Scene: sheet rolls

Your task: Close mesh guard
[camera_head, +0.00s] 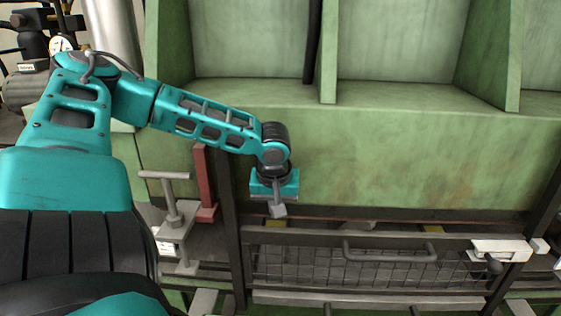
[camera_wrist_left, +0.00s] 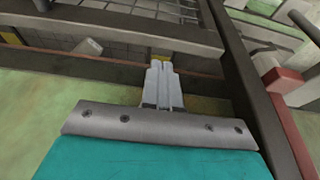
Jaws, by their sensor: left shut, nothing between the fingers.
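The mesh guard (camera_head: 365,272) is a dark framed panel with wire mesh, low in front of the green machine in the head view. A grey bar handle (camera_head: 390,256) runs along its top part. The guard's frame also shows at the top of the left wrist view (camera_wrist_left: 150,22). My left gripper (camera_head: 279,211) is above the guard's upper left corner, left of the handle and apart from it. Its fingers (camera_wrist_left: 162,85) are together and hold nothing. My right gripper is not in view.
The green machine body (camera_head: 400,155) fills the area behind the guard. A white latch box (camera_head: 500,249) with a dark knob sits at the guard's upper right. A grey T-handle clamp (camera_head: 172,200) and a red upright bar (camera_head: 204,185) stand left of the guard.

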